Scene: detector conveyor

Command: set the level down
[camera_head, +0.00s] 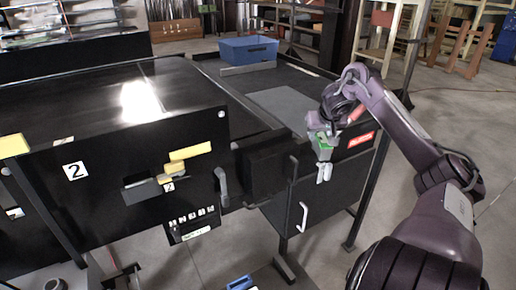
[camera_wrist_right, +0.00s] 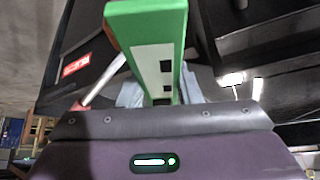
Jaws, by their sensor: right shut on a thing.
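The level (camera_head: 322,146) is a small green thing with pale parts, held in my right gripper (camera_head: 324,168) beside the black machine's right end. In the right wrist view the level (camera_wrist_right: 147,22) is a green frame with a white and black inner face. It stands out between the fingers of my right gripper (camera_wrist_right: 160,95), which is shut on it. The grip hides part of the level. I cannot tell whether the level touches anything below. My left gripper is not in view.
A grey flat plate (camera_head: 283,104) lies on the black conveyor table (camera_head: 222,78). A blue bin (camera_head: 248,50) stands at its far end. A black cabinet with a white handle (camera_head: 303,216) is below my right gripper. A machine panel marked 2 (camera_head: 110,200) is at left.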

